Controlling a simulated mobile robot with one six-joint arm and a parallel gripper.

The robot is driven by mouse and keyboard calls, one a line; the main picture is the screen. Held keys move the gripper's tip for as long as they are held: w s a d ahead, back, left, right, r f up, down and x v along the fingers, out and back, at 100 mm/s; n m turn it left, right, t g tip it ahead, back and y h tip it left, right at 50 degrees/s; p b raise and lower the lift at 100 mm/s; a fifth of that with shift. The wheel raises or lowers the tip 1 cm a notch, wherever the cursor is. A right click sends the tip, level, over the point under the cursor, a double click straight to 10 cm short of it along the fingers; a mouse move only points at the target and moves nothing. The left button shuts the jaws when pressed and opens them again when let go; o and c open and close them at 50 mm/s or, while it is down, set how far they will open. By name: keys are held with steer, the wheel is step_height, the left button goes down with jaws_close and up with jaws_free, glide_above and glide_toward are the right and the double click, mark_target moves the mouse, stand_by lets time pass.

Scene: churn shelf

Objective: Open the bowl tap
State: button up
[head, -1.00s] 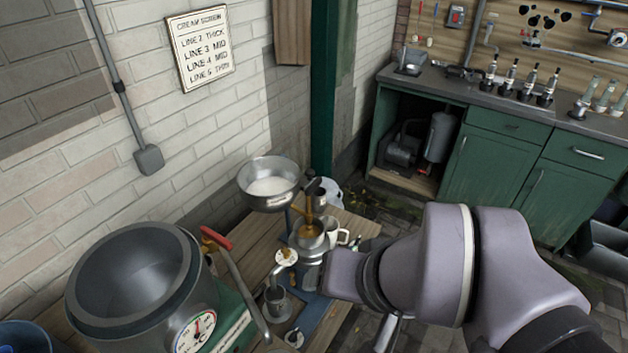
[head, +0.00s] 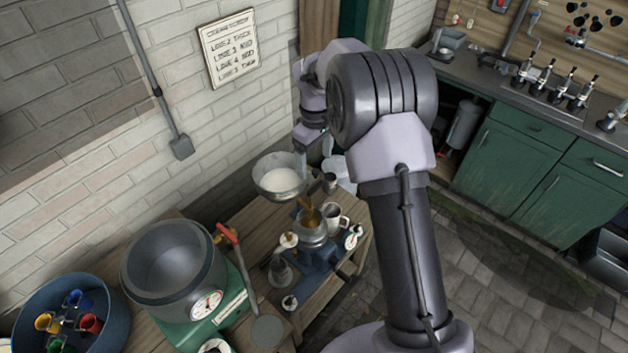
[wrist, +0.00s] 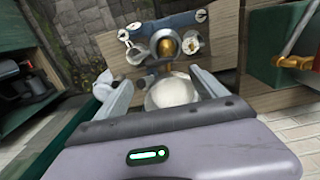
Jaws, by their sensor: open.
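A metal bowl of white liquid (head: 280,183) stands at the back of the wooden bench, above a small machine with a brass spout (head: 311,216). In the wrist view the bowl's white contents (wrist: 172,93) lie between and just beyond my fingers, with the brass part (wrist: 166,46) farther out. My gripper (head: 312,148) is open and empty, pointing down above the bowl's right rim. It also shows in the wrist view (wrist: 164,85). I cannot make out the bowl tap clearly; the bowl and gripper partly hide that area.
A large grey pot (head: 172,265) on a green dial scale and a red-handled lever (head: 238,260) stand left of the machine. A white mug (head: 333,217) is at its right. The brick wall (head: 220,130) is close behind the bowl. The paved floor at right is clear.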

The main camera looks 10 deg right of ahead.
mark_target(315, 186)
step_height(315, 186, down, 10)
steer(key=shift+f+b, duration=0.1)
steer(key=shift+b, duration=0.4)
steer(key=shift+c, duration=0.4)
steer(key=c, duration=1.3)
